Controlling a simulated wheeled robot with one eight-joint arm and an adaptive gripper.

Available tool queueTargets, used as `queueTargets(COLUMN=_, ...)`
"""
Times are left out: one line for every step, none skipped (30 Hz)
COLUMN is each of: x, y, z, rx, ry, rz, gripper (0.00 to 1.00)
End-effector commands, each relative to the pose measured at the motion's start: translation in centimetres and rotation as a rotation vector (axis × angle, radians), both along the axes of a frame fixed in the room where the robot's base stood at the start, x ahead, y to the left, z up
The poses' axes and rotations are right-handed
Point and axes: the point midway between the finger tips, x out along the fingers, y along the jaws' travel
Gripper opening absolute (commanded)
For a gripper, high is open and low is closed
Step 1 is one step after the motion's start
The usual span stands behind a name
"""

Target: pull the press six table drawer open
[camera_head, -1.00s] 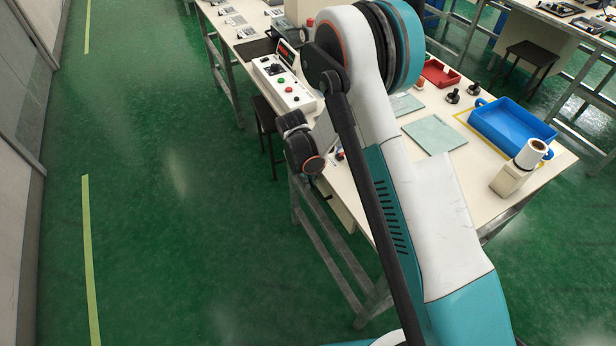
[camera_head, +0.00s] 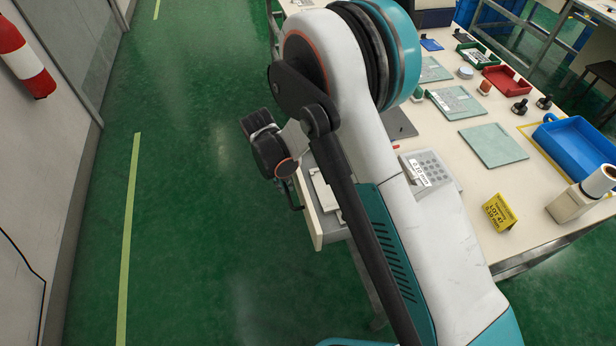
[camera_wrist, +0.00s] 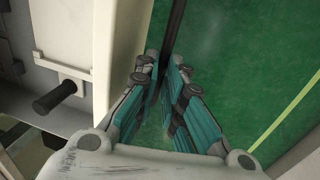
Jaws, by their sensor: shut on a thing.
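The press six table drawer (camera_head: 331,232) stands pulled out from the table's left side in the head view, with pale flat things inside it. In the wrist view its cream front panel (camera_wrist: 122,50) runs along the left of my fingers. A dark bar handle (camera_wrist: 174,32) runs down from the top edge to between the fingers. My gripper (camera_wrist: 164,68) is shut on this handle, just outside the front panel. In the head view my arm hides part of the drawer and table, and the fingers are hard to make out.
The table (camera_head: 490,240) holds a grey keypad box (camera_head: 430,170), a yellow lot sign (camera_head: 493,213), a blue tray (camera_head: 575,150) and a label printer (camera_head: 582,195). A fire extinguisher (camera_head: 22,55) hangs on the left wall. Green floor (camera_head: 200,220) left of the drawer is clear.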

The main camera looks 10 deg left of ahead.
Motion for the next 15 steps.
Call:
queueTargets(x=-0.5, y=1.2, z=-0.1, rx=0.0, ry=-0.001, rz=0.005, gripper=0.0)
queueTargets(x=-0.7, y=1.8, z=-0.1, rx=0.0, ry=-0.001, rz=0.004, gripper=0.0)
queueTargets(x=-1.0, y=2.5, z=-0.1, rx=0.0, ry=-0.001, rz=0.004, gripper=0.0)
queueTargets(x=-1.2, y=3.0, z=-0.1, rx=0.0, ry=-0.001, rz=0.004, gripper=0.0)
queueTargets(x=-1.4, y=3.5, z=0.0, rx=0.001, ry=-0.001, rz=0.004, gripper=0.0)
queueTargets(x=-1.7, y=4.1, z=0.0, rx=0.001, ry=-0.001, rz=0.003, gripper=0.0)
queueTargets(x=-1.8, y=4.5, z=0.0, rx=0.001, ry=-0.001, rz=0.003, gripper=0.0)
queueTargets(x=-2.0, y=4.9, z=0.0, rx=0.001, ry=-0.001, rz=0.003, gripper=0.0)
queueTargets(x=-2.1, y=5.3, z=0.0, rx=0.001, ry=-0.001, rz=0.002, gripper=0.0)
queueTargets(x=-2.3, y=5.6, z=0.0, rx=0.001, ry=-0.001, rz=0.002, gripper=0.0)
queueTargets(x=-2.4, y=5.9, z=0.0, rx=0.001, ry=-0.001, rz=0.002, gripper=0.0)
queueTargets(x=-2.5, y=6.2, z=0.0, rx=0.001, ry=-0.001, rz=0.002, gripper=0.0)
queueTargets(x=-2.6, y=6.3, z=0.0, rx=0.001, ry=-0.001, rz=0.002, gripper=0.0)
queueTargets(x=-2.6, y=6.5, z=0.0, rx=0.001, ry=-0.001, rz=0.002, gripper=0.0)
queueTargets(x=-2.7, y=6.6, z=0.0, rx=0.001, ry=-0.002, rz=0.001, gripper=0.0)
